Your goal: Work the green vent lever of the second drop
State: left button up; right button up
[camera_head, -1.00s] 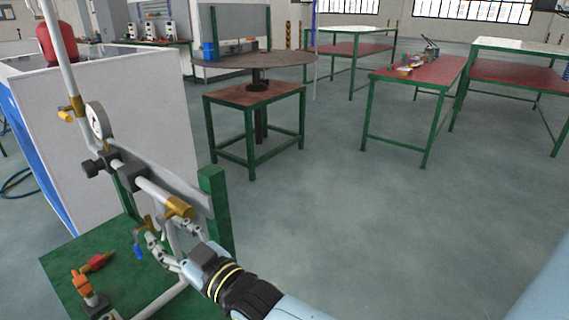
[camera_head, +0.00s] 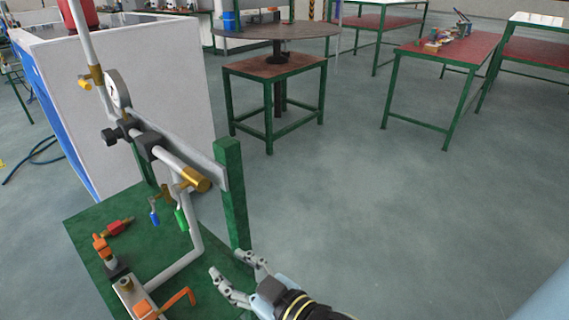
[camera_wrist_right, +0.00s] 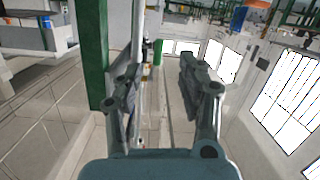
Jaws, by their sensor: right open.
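The green vent lever (camera_head: 182,219) hangs downward from the pipework below the brass end of the horizontal pipe. A blue lever (camera_head: 154,217) hangs just left of it. My right gripper (camera_head: 230,266) is open and empty, below and to the right of the green lever, apart from it. In the right wrist view, the fingers (camera_wrist_right: 160,75) are spread, and a small green piece (camera_wrist_right: 158,52), apparently the lever handle, shows beyond and between them. My left gripper is out of view.
A green post (camera_head: 231,195) stands close to the right of the lever, beside my right gripper. A pressure gauge (camera_head: 117,88) sits on the pipe. Orange (camera_head: 178,303) and red (camera_head: 118,226) handles are on the left. The floor right of the rig is clear.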

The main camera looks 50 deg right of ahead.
jog(key=s+d+f+g+b, duration=0.1)
jog(key=s+f+g+b, duration=0.1)
jog(key=f, duration=0.9)
jog(key=s+d+f+g+b, duration=0.1)
jog(key=s+f+g+b, duration=0.1)
jog(key=s+f, duration=0.5)
jog(key=shift+s+d+f+m+g, duration=0.25)
jog(key=shift+f+g, duration=0.65)
jog(key=shift+f, duration=1.3)
jog(key=shift+w, duration=0.1)
